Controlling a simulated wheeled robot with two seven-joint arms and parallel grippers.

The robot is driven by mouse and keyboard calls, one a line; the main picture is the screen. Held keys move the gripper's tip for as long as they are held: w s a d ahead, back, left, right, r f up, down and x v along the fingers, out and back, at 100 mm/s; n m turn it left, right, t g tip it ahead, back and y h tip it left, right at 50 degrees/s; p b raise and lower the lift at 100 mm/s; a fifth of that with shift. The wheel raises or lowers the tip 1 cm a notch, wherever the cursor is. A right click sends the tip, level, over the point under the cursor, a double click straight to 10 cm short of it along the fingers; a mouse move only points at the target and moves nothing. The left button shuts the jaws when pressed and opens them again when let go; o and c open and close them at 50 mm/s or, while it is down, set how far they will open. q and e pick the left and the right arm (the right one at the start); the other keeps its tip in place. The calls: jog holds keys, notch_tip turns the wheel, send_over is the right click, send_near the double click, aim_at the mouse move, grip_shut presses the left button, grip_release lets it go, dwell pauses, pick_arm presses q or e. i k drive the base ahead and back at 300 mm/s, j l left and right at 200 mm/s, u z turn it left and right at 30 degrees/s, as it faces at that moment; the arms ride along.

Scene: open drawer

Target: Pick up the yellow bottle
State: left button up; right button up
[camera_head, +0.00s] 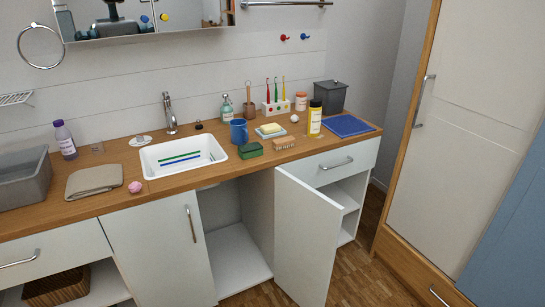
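The yellow bottle (314,122) stands upright on the right part of the wooden counter (110,168). It has a dark cap and a pale label. It is between a white ball at its left and a blue folded cloth (348,125) at its right. Neither of my grippers shows clearly on or near it.
A dark grey bin (330,97) stands behind the bottle. A brush (284,142), a green sponge block (250,150), a soap dish (270,132) and a blue mug (239,131) are to its left. A cabinet door (306,235) stands open below the counter, sticking out into the room.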

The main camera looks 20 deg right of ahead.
aim_at(315, 108)
jog(key=i+l+z, duration=0.15)
jog(key=l, duration=0.45)
jog(key=i+l+z, duration=0.1)
jog(key=i+l, duration=0.3)
jog(key=l, duration=0.15)
jog(key=i+l+z, duration=0.15)
jog(key=i+l, duration=0.15)
jog(key=l, duration=0.25)
jog(key=i+l+z, duration=0.1)
jog(key=i+l, duration=0.2)
jog(key=l, duration=0.2)
jog(key=i+l+z, duration=0.15)
jog(key=i+l, duration=0.2)
jog(key=l, duration=0.1)
